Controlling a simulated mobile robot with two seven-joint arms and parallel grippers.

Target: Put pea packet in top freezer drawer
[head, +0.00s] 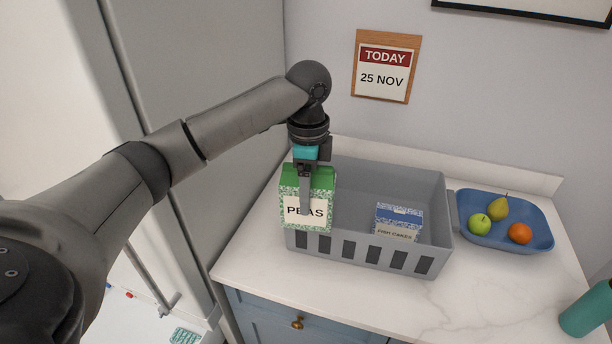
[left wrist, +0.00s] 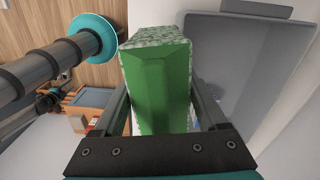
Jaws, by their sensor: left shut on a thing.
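The pea packet (head: 307,211) is a green and white box labelled PEAS. My left gripper (head: 305,190) is shut on it from above, and the packet hangs upright at the left end of the grey crate, overlapping its front left corner in the head view. In the left wrist view the green top of the packet (left wrist: 162,85) sits between the two fingers (left wrist: 160,112). Whether the packet touches the crate cannot be told. The freezer drawer cannot be made out. My right gripper is not in view.
The grey crate (head: 430,188) holds a blue fish cakes box (head: 398,222). A blue tray (head: 541,242) with fruit and a teal bottle (head: 588,310) stand to the right on the white worktop (head: 470,315). A tall grey cabinet or fridge side (head: 215,180) stands left.

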